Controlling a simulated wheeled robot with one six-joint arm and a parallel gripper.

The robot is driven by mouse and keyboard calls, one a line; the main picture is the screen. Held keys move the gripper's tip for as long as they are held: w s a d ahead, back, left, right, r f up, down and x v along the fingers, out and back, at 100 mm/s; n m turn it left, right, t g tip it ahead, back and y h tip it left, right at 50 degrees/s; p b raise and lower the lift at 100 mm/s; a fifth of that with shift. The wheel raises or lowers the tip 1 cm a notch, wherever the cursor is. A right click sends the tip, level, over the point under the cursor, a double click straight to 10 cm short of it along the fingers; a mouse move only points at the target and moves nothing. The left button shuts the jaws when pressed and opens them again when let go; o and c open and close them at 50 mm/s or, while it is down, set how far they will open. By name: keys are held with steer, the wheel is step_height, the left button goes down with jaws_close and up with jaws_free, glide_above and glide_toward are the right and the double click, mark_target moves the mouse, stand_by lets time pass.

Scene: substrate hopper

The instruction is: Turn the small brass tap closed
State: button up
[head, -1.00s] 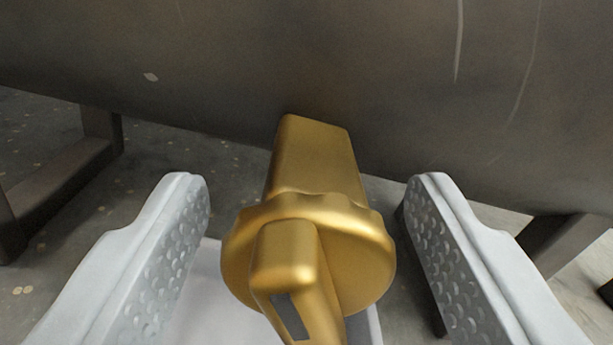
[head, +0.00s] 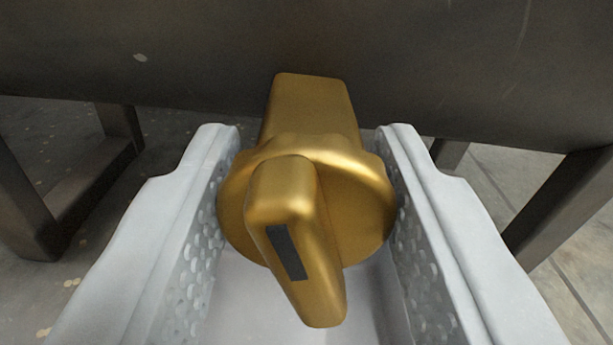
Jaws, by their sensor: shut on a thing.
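The small brass tap (head: 306,200) is in the middle of the head view. Its body runs back to the dark hopper wall, and its round scalloped knob faces me. A lever on the knob's face, with a dark rectangular mark, points down and slightly right. My gripper (head: 308,185) has one pale grey dimpled finger on each side of the knob. Both fingers touch the knob's rim, and the gripper is shut on it.
The dark metal hopper (head: 420,60) fills the top of the view. Dark legs stand at left (head: 25,190) and right (head: 565,200).

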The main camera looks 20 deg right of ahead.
steer(key=shift+m, duration=2)
steer(key=o, duration=1)
steer(key=shift+s, duration=0.15)
steer(key=v, duration=1.7)
steer(key=shift+s, duration=0.1)
